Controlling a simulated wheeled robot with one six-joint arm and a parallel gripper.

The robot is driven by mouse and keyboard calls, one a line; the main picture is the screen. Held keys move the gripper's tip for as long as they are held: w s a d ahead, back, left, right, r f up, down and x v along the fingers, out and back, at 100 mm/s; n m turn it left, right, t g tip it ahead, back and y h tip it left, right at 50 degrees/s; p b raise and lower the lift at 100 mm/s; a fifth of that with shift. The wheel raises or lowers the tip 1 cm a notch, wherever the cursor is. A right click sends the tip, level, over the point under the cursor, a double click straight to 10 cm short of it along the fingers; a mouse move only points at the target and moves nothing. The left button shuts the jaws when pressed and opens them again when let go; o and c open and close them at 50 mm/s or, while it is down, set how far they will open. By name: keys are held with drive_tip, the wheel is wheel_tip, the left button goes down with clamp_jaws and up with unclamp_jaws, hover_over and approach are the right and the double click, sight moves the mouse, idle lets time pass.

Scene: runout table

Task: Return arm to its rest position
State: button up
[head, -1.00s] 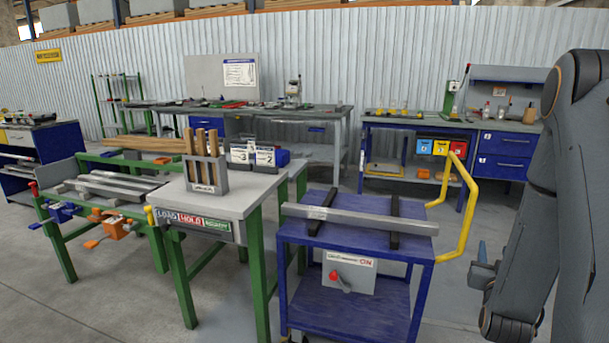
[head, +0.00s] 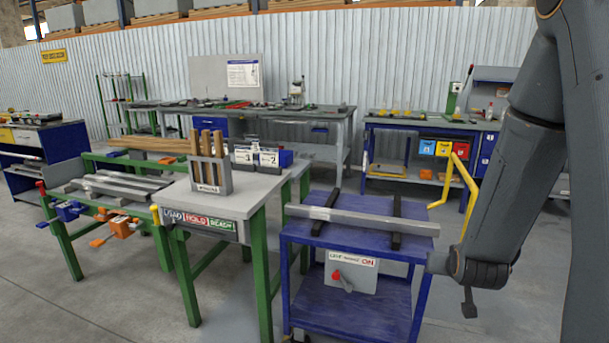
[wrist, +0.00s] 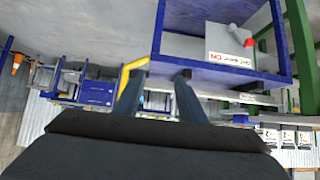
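My arm (head: 520,150) hangs down the right side of the head view, with its forearm slanting down to the wrist. My gripper (wrist: 160,95) shows in the wrist view with its two fingers apart and nothing between them. In the head view the gripper (head: 469,302) is small and dark, pointing down in the air just right of the blue cart (head: 350,300). Its fingers are too small there to tell their gap. My arm hides part of the bench at the right.
The blue cart carries a long grey bar (head: 360,220) and has a yellow handle (head: 465,195) close to my forearm. A green-legged table (head: 250,205) with a slotted holder (head: 210,175) stands left of it. Open floor (head: 530,260) lies behind my arm.

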drive_tip(key=s+a+r+n+g+y, duration=0.1)
drive_tip(key=s+a+r+g, duration=0.1)
drive_tip(key=s+a+g, duration=0.3)
drive_tip(key=s+a+r+n+g+y+p, duration=0.1)
drive_tip(key=s+a+g, duration=0.4)
drive_tip(key=s+a, duration=0.7)
drive_tip(key=s+r+n+y, duration=0.1)
drive_tip(key=s, duration=0.6)
drive_tip(key=shift+s+r, duration=0.15)
drive_tip(key=shift+r, duration=0.25)
drive_tip(key=shift+d, duration=0.1)
